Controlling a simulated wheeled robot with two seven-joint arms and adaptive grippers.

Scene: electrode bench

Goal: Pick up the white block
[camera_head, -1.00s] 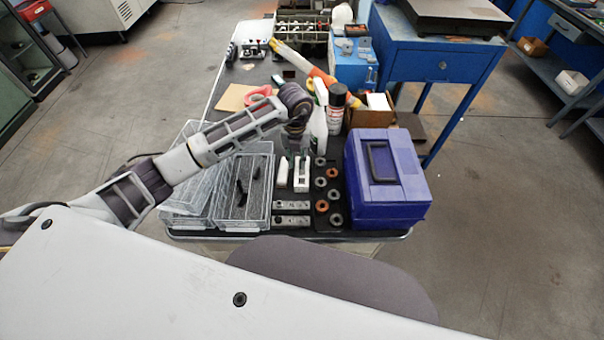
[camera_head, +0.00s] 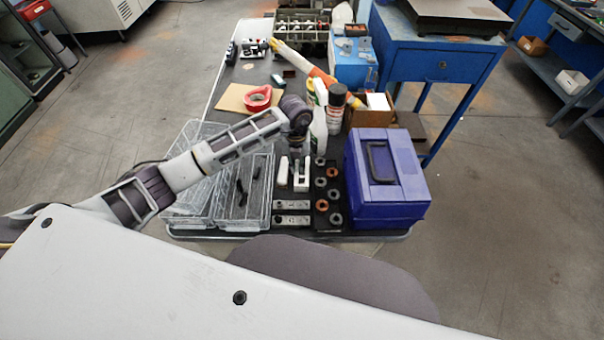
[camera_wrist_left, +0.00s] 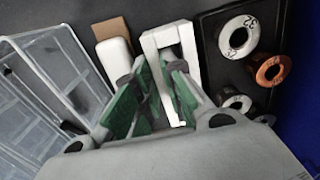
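Two white pieces stand side by side on the dark bench top. One is a slotted white block (camera_head: 302,182), which shows as an open frame in the left wrist view (camera_wrist_left: 190,58). The other is a plain narrow white block (camera_head: 283,170), to its left, also in the wrist view (camera_wrist_left: 114,52). My left gripper (camera_wrist_left: 160,72) points down over the slotted block, with green-padded fingers apart. One finger is between the two pieces and the other is at the frame's slot. Contact cannot be told. My right gripper is in neither view.
Clear plastic bins (camera_head: 233,220) stand left of the blocks. A black tray with metal rings (camera_head: 335,219) and a blue case (camera_head: 388,208) are to the right. Marked metal bars (camera_head: 291,220) lie in front. A spray bottle (camera_head: 318,125) and dark can (camera_head: 335,108) stand behind.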

